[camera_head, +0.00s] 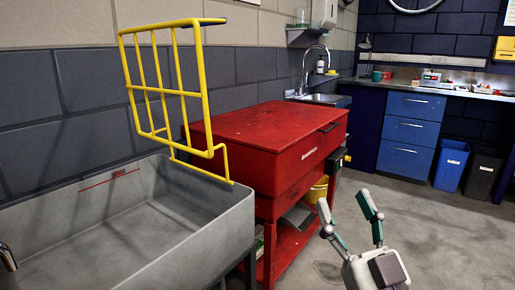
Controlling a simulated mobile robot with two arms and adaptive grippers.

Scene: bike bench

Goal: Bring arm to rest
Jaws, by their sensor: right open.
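My right gripper (346,210) shows at the bottom, right of centre, with its two green-tipped fingers spread apart. It is open, and nothing is between the fingers. It is in front of the grey floor, to the right of the red workbench (262,124), and appears apart from it. The rest of the right arm is mostly cut off by the bottom edge. My left gripper and left arm are not in view.
A grey sink basin (205,228) with a yellow wire rack (165,91) over its back edge fills the left. Blue drawers (410,131), a blue bin (451,166) and a dark bin (483,175) stand at the back right. The floor (440,235) at right is clear.

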